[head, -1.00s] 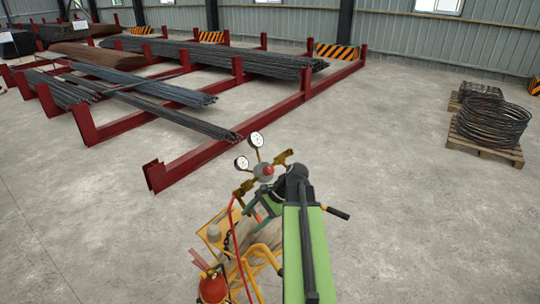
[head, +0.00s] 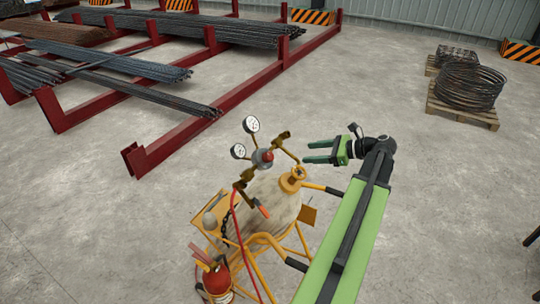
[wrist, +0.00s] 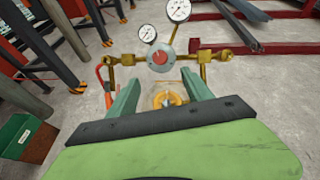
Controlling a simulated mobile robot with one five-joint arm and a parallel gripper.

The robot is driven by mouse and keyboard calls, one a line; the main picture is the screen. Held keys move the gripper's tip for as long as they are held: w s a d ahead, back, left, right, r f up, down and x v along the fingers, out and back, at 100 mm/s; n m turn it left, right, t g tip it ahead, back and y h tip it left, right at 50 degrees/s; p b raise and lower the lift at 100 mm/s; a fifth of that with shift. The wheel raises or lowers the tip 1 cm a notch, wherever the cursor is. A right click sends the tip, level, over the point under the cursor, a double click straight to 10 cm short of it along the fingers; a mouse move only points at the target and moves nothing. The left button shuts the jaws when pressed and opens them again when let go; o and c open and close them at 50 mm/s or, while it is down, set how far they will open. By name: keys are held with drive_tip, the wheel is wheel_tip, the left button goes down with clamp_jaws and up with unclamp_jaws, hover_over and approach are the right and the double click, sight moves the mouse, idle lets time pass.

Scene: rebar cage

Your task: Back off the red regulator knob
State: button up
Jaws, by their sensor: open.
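The red regulator knob (head: 267,156) sits on the front of a grey regulator body with brass fittings and two white dial gauges (head: 252,124). In the wrist view the red knob (wrist: 159,58) is ahead of the jaws, just above the middle. The regulator stands over a pale gas cylinder (head: 262,205) on a yellow cart. My gripper (head: 307,152) is open and empty, to the right of the knob in the head view, with its green fingers pointing left toward it. In the wrist view my gripper's fingers (wrist: 158,88) are apart, with clear space between them and the knob.
A red hose (head: 234,230) runs down beside the cart. A red fire extinguisher (head: 217,281) stands at its lower left. Dark red racks with rebar (head: 140,103) lie behind. Coiled wire on a pallet (head: 465,112) is at the right. Open floor lies right of the cart.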

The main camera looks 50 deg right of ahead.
sight(271, 156)
drive_tip(key=b+x, duration=0.5)
drive_tip(key=x, duration=1)
drive_tip(key=shift+w+a+f+b, duration=0.15)
drive_tip(key=shift+f+b, duration=0.15)
drive_tip(key=shift+w+a+f, duration=0.1)
drive_tip(key=shift+w+a, duration=0.1)
drive_tip(key=shift+w, duration=0.35)
clamp_jaws()
